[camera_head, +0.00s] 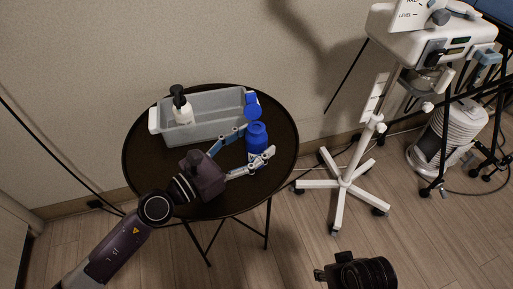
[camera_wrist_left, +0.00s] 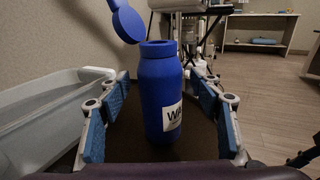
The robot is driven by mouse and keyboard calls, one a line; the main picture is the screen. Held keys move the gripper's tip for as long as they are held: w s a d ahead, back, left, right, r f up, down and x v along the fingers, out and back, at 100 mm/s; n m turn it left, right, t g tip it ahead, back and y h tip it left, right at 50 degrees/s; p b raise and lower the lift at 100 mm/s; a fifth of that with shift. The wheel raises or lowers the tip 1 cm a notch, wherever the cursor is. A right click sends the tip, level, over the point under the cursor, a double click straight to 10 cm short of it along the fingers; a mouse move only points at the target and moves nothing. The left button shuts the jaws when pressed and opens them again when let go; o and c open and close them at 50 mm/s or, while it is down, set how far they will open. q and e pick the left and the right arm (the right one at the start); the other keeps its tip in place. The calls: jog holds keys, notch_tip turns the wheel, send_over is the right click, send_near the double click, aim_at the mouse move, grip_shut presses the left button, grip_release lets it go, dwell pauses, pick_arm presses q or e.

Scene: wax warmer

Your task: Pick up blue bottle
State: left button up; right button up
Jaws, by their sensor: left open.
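The blue bottle (camera_head: 257,136) stands upright on the round dark table (camera_head: 140,166), near its right side. Its blue lid (camera_head: 252,106) is flipped open. In the left wrist view the bottle (camera_wrist_left: 160,88) is in the centre, with a white label on its right front. My left gripper (camera_head: 258,140) is open, with one finger on each side of the bottle. In the left wrist view gaps show between the bottle and both blue finger pads. A dark part of my right arm shows at the bottom right of the head view; its fingers cannot be made out.
A grey tray (camera_head: 213,104) sits at the back of the table, left of the bottle, with a black-topped white pump bottle (camera_head: 182,108) in it. A white wheeled stand (camera_head: 344,182) with a device is to the right. Open floor lies between table and stand.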

pick_arm(q)
jog(key=shift+w+d, duration=0.35)
jog(key=shift+d, duration=0.1)
jog(key=c, duration=1.4)
jog(key=shift+c, duration=0.7)
jog(key=shift+r, duration=0.2)
